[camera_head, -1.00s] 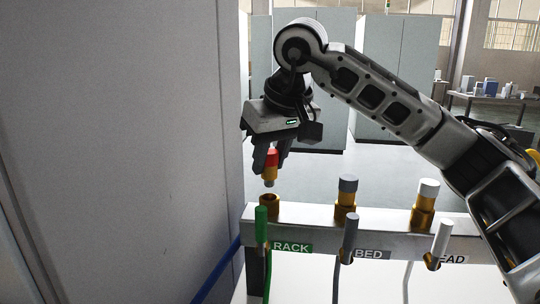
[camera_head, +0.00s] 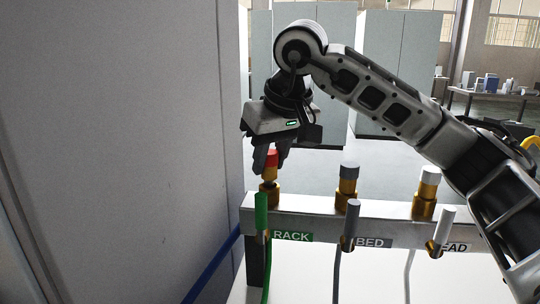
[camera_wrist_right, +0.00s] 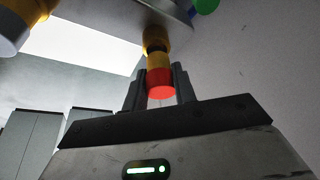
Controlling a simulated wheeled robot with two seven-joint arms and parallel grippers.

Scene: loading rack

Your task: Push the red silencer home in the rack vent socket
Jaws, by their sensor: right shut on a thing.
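The red silencer (camera_head: 271,157) has a red cap over a yellow body. It stands upright at the brass rack vent socket (camera_head: 269,187) above the green RACK label (camera_head: 292,236). My right gripper (camera_head: 271,165) comes down from above and is shut on the silencer. In the right wrist view the red cap (camera_wrist_right: 160,84) sits between the two fingers (camera_wrist_right: 160,92), and its other end meets the brass socket (camera_wrist_right: 155,40). I cannot tell how deep it sits in the socket. My left gripper is not in view.
On the same rail (camera_head: 385,208), a grey-topped fitting (camera_head: 348,180) stands above BED and a white-topped one (camera_head: 428,185) farther right. A grey cabinet wall (camera_head: 120,130) is close on the left.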

